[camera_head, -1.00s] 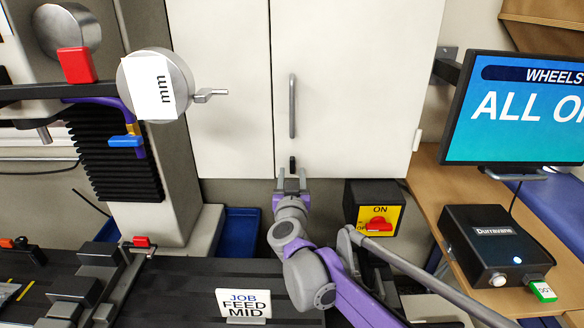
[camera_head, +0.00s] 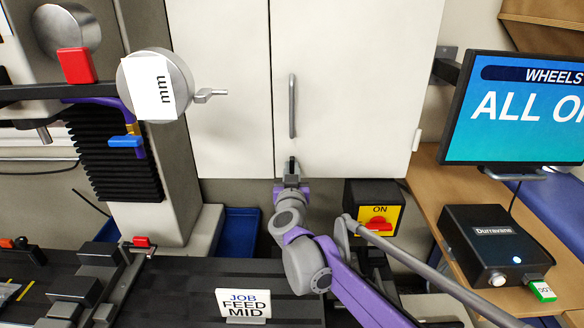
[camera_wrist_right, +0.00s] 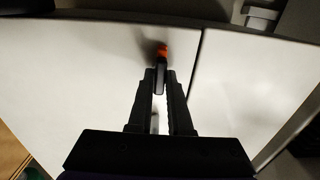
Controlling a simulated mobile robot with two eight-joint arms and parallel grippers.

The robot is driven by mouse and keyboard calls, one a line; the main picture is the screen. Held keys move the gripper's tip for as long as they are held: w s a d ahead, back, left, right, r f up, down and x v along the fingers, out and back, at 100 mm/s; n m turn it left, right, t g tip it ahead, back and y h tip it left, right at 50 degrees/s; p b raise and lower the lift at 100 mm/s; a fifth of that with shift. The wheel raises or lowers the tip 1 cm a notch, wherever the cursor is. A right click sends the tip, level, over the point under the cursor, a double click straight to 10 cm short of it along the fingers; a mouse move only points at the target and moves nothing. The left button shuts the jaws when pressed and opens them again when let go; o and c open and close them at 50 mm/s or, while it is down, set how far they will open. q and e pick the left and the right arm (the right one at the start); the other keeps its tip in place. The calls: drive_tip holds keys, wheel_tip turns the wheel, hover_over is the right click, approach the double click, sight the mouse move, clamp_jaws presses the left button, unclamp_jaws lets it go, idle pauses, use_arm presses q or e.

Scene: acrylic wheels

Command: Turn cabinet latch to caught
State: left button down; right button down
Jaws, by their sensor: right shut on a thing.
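The white cabinet (camera_head: 345,90) has two doors with a dark seam between them. The cabinet latch (camera_head: 291,161) is a small dark lever low on the right door, beside the seam and below the long grey handle. In the head view it looks upright. My right gripper (camera_head: 291,174) has come up from below and is shut on it. In the right wrist view the gripper's two black fingers (camera_wrist_right: 160,80) are on both sides of the dark latch lever (camera_wrist_right: 160,78), which has an orange end (camera_wrist_right: 162,51). My left gripper is not in view.
The grey door handle (camera_head: 292,105) is above the latch. A black-and-yellow switch box (camera_head: 356,196) with a red knob is close to the right of my arm. A machine column (camera_head: 180,150) stands at left, a monitor (camera_head: 515,110) at right. A job sign (camera_head: 243,304) stands below.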

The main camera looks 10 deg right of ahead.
drive_tip(key=m+p, duration=0.1)
drive_tip(key=m, duration=0.2)
drive_tip(key=shift+r+m, duration=0.1)
drive_tip(key=shift+m, duration=0.8)
